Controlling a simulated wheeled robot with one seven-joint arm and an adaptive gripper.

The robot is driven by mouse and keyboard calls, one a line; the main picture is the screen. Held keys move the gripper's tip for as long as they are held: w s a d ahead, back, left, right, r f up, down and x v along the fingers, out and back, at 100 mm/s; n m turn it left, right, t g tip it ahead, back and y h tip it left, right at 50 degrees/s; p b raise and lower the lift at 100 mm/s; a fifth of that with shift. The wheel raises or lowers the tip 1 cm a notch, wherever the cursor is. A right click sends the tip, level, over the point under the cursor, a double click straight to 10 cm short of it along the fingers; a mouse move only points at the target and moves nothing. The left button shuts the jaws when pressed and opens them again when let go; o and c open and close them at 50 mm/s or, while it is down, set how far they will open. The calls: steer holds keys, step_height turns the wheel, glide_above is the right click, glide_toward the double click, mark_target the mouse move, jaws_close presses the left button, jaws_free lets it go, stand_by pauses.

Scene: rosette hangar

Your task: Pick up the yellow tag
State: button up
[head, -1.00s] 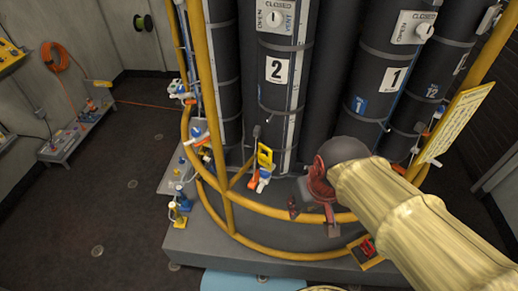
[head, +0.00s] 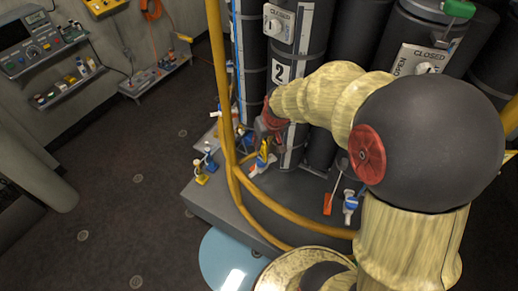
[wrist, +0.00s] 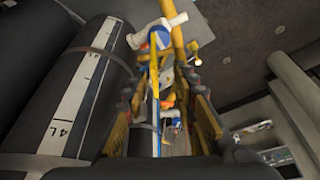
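The yellow tag (head: 265,147) hangs low in front of the black cylinder marked 2, beside a blue and white fitting. My gripper (head: 266,130) is right above it, at the end of my arm, and hides its upper part. In the wrist view my gripper (wrist: 163,112) is open, one finger at each side. A yellow piece (wrist: 167,80), seemingly the tag, shows between and beyond the fingers, with a blue and white fitting (wrist: 158,38) close by. I cannot tell whether the fingers touch the tag.
A yellow rail (head: 221,90) curves around the black cylinders (head: 345,55), close to my gripper. Blue and yellow fittings (head: 202,172) stand at the left of the base. The dark floor (head: 120,190) at left is clear.

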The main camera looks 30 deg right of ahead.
mark_target(263, 148)
steer(key=x, duration=0.4)
steer(key=d+x, duration=0.1)
steer(key=x, duration=0.2)
steer(key=shift+f, duration=0.4)
steer(key=shift+w, duration=0.1)
steer(key=shift+c, duration=0.6)
jaws_close()
